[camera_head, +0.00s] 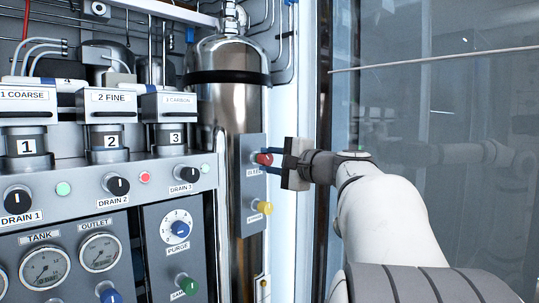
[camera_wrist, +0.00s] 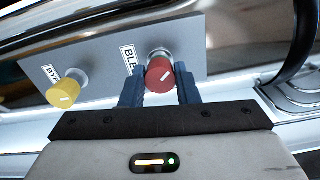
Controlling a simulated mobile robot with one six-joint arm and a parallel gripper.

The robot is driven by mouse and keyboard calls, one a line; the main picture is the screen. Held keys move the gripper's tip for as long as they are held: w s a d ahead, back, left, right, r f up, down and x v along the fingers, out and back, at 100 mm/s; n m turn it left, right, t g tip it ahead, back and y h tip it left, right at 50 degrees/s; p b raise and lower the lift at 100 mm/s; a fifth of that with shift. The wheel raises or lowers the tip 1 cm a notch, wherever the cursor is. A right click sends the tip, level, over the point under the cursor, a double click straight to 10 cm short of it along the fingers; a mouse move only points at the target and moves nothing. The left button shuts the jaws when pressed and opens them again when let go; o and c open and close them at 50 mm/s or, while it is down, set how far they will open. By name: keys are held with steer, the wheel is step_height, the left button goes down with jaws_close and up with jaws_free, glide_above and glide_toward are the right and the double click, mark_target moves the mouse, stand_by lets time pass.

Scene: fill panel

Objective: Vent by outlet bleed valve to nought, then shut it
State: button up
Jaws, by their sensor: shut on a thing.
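The red bleed knob (camera_head: 264,159) sits on a grey plate (camera_head: 249,185) in front of the steel cylinder. My gripper (camera_head: 268,158) reaches it from the right, with its blue fingers on either side of the knob. In the wrist view the red knob (camera_wrist: 159,74) stands between the two fingertips (camera_wrist: 159,88), and my gripper is shut on it. A white pointer line shows on its face. Its label reads "BLE", the rest hidden. The outlet gauge (camera_head: 100,252) is at lower left beside the tank gauge (camera_head: 46,268); their needles are too small to read surely.
A yellow knob (camera_head: 265,208) sits below the red one on the same plate; it also shows in the wrist view (camera_wrist: 64,94). A purge dial (camera_head: 179,229), a green knob (camera_head: 187,284) and drain knobs (camera_head: 117,185) are on the left panel. A glass pane (camera_head: 440,100) stands at right.

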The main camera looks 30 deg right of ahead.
steer(key=m+p, duration=0.1)
steer(key=m, duration=0.1)
steer(key=m+p, duration=0.2)
steer(key=shift+r+m, duration=0.2)
steer(key=shift+m, duration=0.1)
steer(key=shift+f+m+p, duration=0.2)
steer(key=shift+m+p, duration=1.05)
steer(key=shift+m, duration=0.55)
steer(key=o, duration=1)
steer(key=v, duration=0.8)
steer(key=shift+p, duration=0.3)
